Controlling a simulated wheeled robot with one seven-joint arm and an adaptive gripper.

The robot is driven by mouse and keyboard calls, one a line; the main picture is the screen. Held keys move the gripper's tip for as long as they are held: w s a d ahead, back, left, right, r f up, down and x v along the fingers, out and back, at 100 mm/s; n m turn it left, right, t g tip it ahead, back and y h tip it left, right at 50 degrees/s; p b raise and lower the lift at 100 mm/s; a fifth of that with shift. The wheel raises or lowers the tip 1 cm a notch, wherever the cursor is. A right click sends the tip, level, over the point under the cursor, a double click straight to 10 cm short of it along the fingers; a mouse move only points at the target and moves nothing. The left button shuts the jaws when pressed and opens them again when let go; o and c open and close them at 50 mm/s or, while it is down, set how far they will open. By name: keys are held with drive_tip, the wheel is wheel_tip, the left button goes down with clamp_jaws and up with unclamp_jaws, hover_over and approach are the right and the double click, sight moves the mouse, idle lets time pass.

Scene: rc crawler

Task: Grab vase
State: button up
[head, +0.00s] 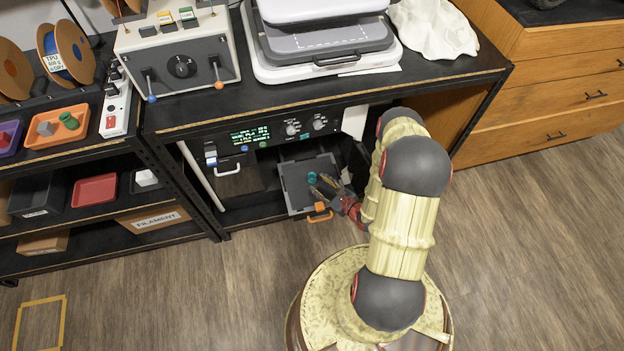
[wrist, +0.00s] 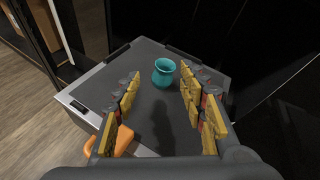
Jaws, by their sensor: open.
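A small teal vase (wrist: 163,72) stands upright on a dark grey plate with a raised edge (wrist: 110,62) in the wrist view. In the head view the vase (head: 312,178) is a small teal spot on the same grey plate (head: 292,184), under the machine's control panel. My gripper (wrist: 160,90) is open, with its yellow-padded fingers on either side of the space in front of the vase. The vase sits just beyond the fingertips, nearer the right-hand finger, and appears apart from both. In the head view my gripper (head: 327,186) reaches in from the right.
An orange handle (head: 320,216) is on the plate's front edge. The control panel (head: 265,132) and bench top hang above the opening, with dark walls close on the right. A light post (head: 202,175) stands left. Open wooden floor lies in front.

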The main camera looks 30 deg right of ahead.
drive_tip(key=b+x, duration=0.1)
drive_tip(key=x, duration=0.1)
drive_tip(key=b+x, duration=0.1)
drive_tip(key=x, duration=0.1)
drive_tip(key=b+x, duration=0.1)
drive_tip(key=x, duration=0.1)
drive_tip(key=shift+w+f, duration=0.2)
drive_tip(key=shift+f, duration=0.2)
drive_tip(key=shift+w, duration=0.35)
drive_tip(key=shift+c, duration=0.4)
drive_tip(key=c, duration=0.7)
